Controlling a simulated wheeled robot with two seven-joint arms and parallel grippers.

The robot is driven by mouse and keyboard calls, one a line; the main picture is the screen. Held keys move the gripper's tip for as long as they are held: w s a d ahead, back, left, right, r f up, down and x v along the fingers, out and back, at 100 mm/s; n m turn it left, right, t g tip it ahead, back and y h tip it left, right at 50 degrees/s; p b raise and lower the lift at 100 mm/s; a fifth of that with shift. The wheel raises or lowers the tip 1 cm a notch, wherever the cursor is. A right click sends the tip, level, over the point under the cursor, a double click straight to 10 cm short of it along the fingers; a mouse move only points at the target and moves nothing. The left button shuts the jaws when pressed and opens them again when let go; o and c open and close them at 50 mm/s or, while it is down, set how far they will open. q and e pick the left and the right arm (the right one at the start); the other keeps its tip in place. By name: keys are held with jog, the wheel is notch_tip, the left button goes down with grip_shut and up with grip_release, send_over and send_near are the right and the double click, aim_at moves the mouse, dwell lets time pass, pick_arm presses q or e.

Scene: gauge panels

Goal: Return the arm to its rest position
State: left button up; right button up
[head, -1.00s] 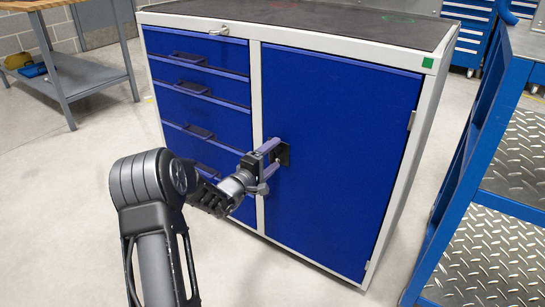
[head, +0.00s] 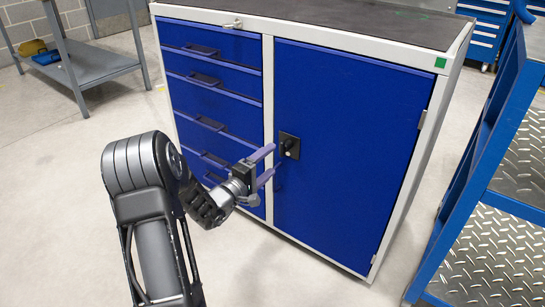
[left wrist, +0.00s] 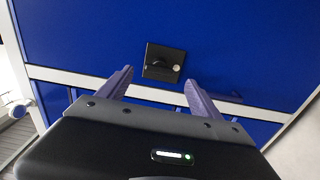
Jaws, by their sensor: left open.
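My left arm comes in from the lower left in the head view. Its gripper (head: 270,168) is open and empty, in front of the blue cabinet door (head: 350,140). A black square plate with a small knob or latch (head: 289,146) is on the door near its left edge. The fingertips are apart from it, a little to its lower left. In the left wrist view the two purple fingers (left wrist: 157,90) are spread, and the latch plate (left wrist: 163,63) lies beyond them with nothing between the fingers. My right gripper is not in view.
Blue drawers (head: 210,105) with dark handles fill the cabinet's left side. A blue trolley with metal tread shelves (head: 490,255) stands close on the right. A grey bench (head: 95,68) is at the back left. The floor in front of the cabinet is open.

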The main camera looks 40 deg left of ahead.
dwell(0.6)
